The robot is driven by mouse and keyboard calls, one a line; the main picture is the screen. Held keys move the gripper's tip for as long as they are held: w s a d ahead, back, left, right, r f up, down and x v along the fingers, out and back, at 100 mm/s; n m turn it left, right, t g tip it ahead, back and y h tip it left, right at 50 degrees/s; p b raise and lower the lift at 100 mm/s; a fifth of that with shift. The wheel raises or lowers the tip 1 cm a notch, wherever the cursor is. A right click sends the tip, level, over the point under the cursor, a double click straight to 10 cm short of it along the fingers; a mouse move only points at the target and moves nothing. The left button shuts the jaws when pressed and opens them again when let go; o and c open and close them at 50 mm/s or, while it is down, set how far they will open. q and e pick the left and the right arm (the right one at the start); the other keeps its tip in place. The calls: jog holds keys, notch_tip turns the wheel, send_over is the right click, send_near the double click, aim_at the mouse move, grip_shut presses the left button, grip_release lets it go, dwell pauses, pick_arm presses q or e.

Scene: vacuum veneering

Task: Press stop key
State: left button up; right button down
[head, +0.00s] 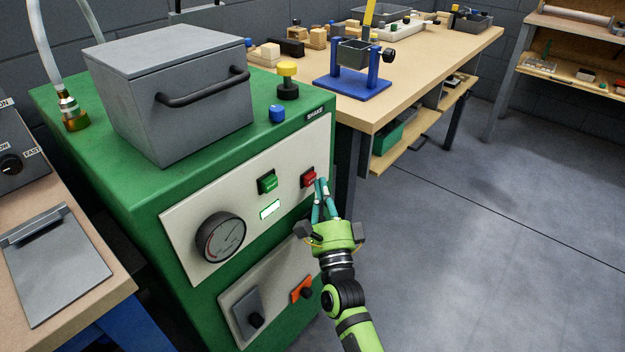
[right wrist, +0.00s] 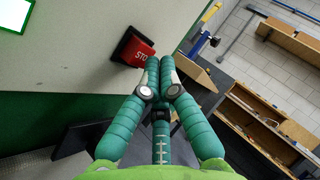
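The stop key is a red key (head: 309,179) on the pale front panel (head: 190,222) of the green machine (head: 60,105). In the right wrist view the red key (right wrist: 138,52) shows part of the lettering "STO". My right gripper (head: 321,183) is at the key's right side in the head view. Its teal fingers (right wrist: 160,62) are together with nothing between them, and the tips overlap the key's edge in the wrist view. I cannot tell whether they touch it. My left gripper is not in view.
A green key (head: 268,183), a lit display (head: 270,209) and a round gauge (head: 220,236) are left of the stop key. Below are a grey switch (head: 248,312) and an orange switch (head: 302,289). A workbench (head: 440,60) stands behind; the floor at right is clear.

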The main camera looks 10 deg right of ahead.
jog(key=shift+w+a, duration=0.3)
jog(key=shift+w, duration=0.1)
dwell(0.4)
dwell(0.4)
jog(key=shift+s+d+p, duration=0.3)
jog(key=shift+s+d, duration=0.3)
jog(key=shift+s, duration=0.15)
jog(key=s+d+p, duration=0.1)
jog(key=s, duration=0.1)
jog(key=s+d+p, duration=0.1)
jog(key=s+d, duration=0.1)
dwell(0.8)
